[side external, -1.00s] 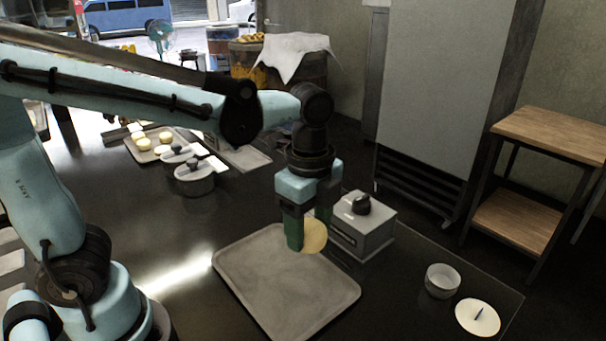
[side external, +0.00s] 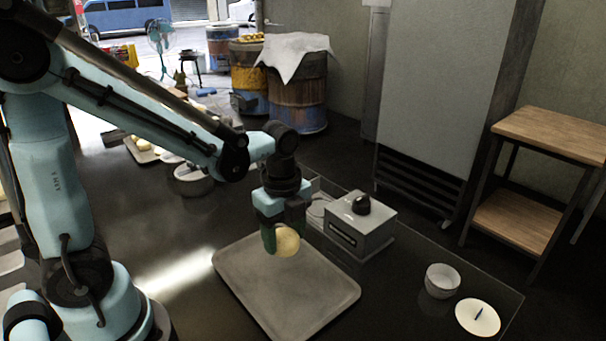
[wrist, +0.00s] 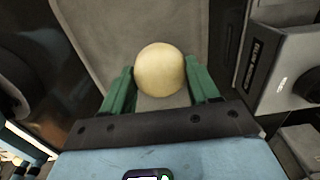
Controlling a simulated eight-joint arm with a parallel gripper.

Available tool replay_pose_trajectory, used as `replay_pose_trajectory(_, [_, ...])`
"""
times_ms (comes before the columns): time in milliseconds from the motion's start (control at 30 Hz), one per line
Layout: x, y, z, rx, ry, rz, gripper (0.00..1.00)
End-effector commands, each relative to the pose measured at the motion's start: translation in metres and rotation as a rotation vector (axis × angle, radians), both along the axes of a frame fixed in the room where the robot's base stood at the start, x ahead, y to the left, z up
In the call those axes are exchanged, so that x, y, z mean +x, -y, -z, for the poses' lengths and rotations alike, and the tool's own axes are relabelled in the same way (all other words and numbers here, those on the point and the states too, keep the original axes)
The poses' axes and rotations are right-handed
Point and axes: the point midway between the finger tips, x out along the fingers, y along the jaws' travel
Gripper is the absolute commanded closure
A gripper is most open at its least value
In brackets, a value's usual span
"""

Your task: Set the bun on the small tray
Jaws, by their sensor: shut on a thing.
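A round pale-yellow bun (side external: 286,242) is held between the green fingers of my gripper (side external: 276,241). In the wrist view the bun (wrist: 160,69) sits at the fingertips of my gripper (wrist: 158,85), with a finger on each side. My gripper points down over the back part of an empty grey tray (side external: 300,292), and the bun appears to be above its surface. The tray (wrist: 98,28) also shows behind the bun in the wrist view. Another tray with buns (side external: 143,148) stands at the back left, partly hidden by my arm.
A grey box with a black knob (side external: 362,228) stands close to the right of the tray. A lidded pot (side external: 193,180) is behind, on the left. A white bowl (side external: 442,281) and a white plate (side external: 478,317) are at the right.

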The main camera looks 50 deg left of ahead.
Motion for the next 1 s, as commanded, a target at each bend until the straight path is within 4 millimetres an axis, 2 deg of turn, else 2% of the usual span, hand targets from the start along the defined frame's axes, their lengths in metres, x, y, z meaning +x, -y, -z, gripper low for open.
replay_pose_trajectory(233, [0.004, -0.007, 0.012, 0.000, 0.000, 0.000, 0.76])
replay_pose_trajectory(500, [0.004, -0.007, 0.040, 0.000, 0.000, 0.000, 0.76])
replay_pose_trajectory(1000, [0.004, -0.007, 0.048, 0.000, 0.000, -0.001, 0.76])
